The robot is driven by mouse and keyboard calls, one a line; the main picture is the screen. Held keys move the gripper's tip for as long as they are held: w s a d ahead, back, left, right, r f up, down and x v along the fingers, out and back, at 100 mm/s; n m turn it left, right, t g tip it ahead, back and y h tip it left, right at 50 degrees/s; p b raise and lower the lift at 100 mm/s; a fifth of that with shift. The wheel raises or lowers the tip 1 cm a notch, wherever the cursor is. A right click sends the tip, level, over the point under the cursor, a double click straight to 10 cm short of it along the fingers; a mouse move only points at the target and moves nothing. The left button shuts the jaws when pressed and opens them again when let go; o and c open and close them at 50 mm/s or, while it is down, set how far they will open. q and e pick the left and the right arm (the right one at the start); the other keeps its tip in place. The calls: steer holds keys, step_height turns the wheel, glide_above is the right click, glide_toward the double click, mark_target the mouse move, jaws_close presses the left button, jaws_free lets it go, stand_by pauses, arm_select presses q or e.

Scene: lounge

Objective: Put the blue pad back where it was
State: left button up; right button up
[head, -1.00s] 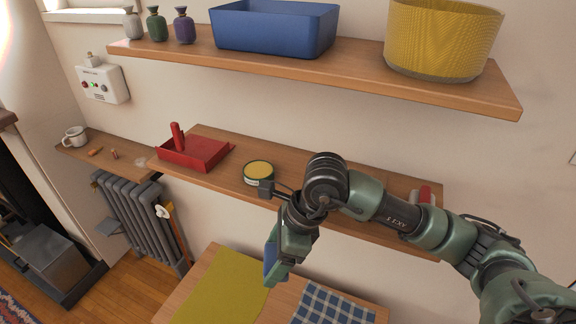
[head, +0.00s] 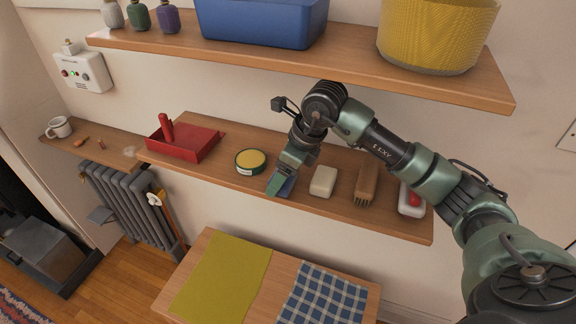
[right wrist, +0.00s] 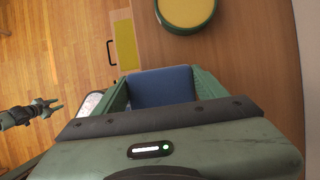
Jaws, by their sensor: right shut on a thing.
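My right gripper (head: 284,178) is shut on the blue pad (head: 283,187) at the front part of the middle shelf (head: 340,217). The pad is partly hidden by the fingers; in the right wrist view the blue pad (right wrist: 162,87) sits between both fingers. It is between the round yellow-topped tin (head: 250,161) and a pale block (head: 323,181). I cannot tell whether the pad touches the shelf. My left gripper (right wrist: 47,107) shows small at the left of the right wrist view, its fingers apart and empty.
The middle shelf also holds a red dustpan-like tray (head: 190,145), a brown brush (head: 367,184) and a red-and-white item (head: 411,200). The upper shelf (head: 340,75) overhangs, with a blue bin (head: 262,25) and yellow basket (head: 436,38). A table with cloths (head: 222,280) stands below.

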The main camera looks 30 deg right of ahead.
steer(key=shift+w+d, duration=0.45)
steer(key=shift+d, duration=0.05)
steer(key=shift+w+d, duration=0.95)
steer(key=shift+d, duration=0.15)
steer(key=shift+w+f+b, duration=0.1)
steer(key=shift+f+b, duration=0.25)
steer(key=shift+f, duration=0.25)
steer(key=shift+d+f, duration=0.1)
steer(key=shift+f, duration=0.1)
steer(key=o, duration=1.4)
steer(key=shift+f, duration=0.1)
steer(key=shift+o, duration=0.2)
